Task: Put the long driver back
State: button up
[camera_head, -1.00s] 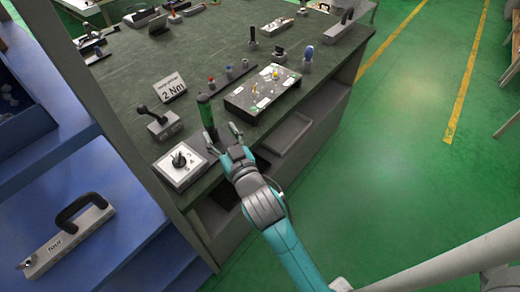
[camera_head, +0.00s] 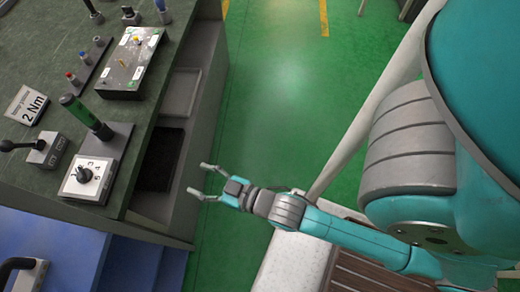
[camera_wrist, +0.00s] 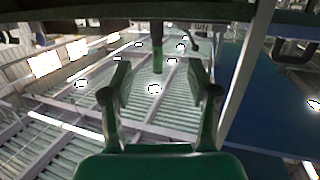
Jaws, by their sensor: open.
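The long driver (camera_head: 82,110) has a green handle with a dark lower part. It stands upright on the dark green bench, beside a white dial box (camera_head: 90,178). A green shaft, likely the driver (camera_wrist: 157,48), also shows in the wrist view, beyond and between my fingers. My gripper (camera_head: 197,178) is open and empty. It is out past the bench's right edge, apart from the driver. Its spread fingers (camera_wrist: 160,82) show in the wrist view with nothing held. What the driver's lower end sits in is not clear.
A "2 Nm" sign (camera_head: 27,105) and a lever block (camera_head: 42,150) stand left of the driver. A board with small parts (camera_head: 130,65) lies behind it. Open shelves (camera_head: 180,92) are under the bench edge. The green floor (camera_head: 285,100) is clear beyond.

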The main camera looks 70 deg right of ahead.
jog(key=s+r+g, duration=0.1)
jog(key=s, duration=1.8)
jog(key=shift+s+d+r+g, duration=0.25)
jog(key=shift+s+d+g, duration=0.05)
jog(key=shift+s+d, duration=0.05)
